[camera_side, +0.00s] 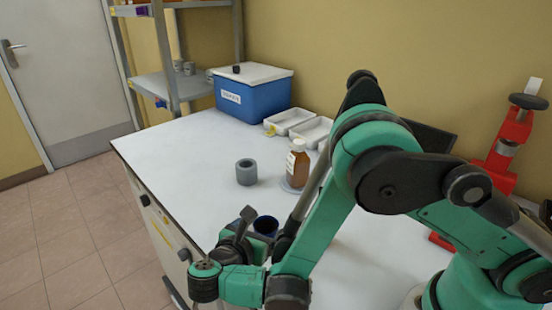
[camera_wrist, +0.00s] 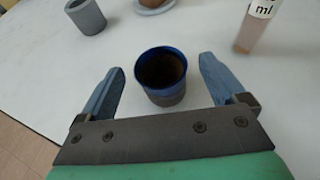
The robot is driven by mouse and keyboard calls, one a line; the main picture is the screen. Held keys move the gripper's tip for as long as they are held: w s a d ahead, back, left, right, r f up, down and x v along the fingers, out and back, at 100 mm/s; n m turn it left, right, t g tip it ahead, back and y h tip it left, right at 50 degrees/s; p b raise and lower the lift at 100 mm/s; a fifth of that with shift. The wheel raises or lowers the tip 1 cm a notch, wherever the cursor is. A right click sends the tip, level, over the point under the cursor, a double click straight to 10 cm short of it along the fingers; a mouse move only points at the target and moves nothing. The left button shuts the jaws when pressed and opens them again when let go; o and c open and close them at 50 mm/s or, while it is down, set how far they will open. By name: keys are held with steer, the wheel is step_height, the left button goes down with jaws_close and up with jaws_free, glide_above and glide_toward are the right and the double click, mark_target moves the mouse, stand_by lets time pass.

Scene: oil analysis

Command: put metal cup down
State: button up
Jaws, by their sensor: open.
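The cup (camera_wrist: 161,92), with a blue upper part, a greyer base and a dark brown inside, stands upright on the white table in the wrist view. My gripper (camera_wrist: 161,66) is open, with one blue-grey finger on each side of the cup. Gaps show between the cup and both fingers, so it appears not to be gripped. In the side view the cup (camera_side: 266,224) shows dark blue near the table's front edge, partly hidden by my arm. A grey hollow cylinder (camera_side: 246,172) stands farther back; it also shows in the wrist view (camera_wrist: 86,16).
A brown bottle (camera_side: 298,165) with a white label stands on a round grey base (camera_side: 291,187). White trays (camera_side: 290,121) and a blue box (camera_side: 252,98) with a white lid are farther back. The table (camera_side: 190,150) is clear left of the grey cylinder.

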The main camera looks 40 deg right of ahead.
steer(key=v, duration=0.5)
steer(key=shift+s+a+r, duration=0.15)
steer(key=shift+a, duration=0.15)
steer(key=shift+a+r, duration=0.1)
steer(key=shift+r, duration=0.05)
steer(key=s+d+r+m+t+y, duration=0.1)
steer(key=d+r+m+y, duration=0.3)
steer(key=m, duration=0.7)
steer(key=s+d+r+m+t+y, duration=0.1)
steer(key=d+r+m+y, duration=0.3)
steer(key=d+m+y, duration=0.4)
steer(key=s+m, duration=0.1)
steer(key=m, duration=0.2)
steer(key=shift+s+r+m+y, duration=0.25)
steer(key=shift+r+m+y, duration=0.05)
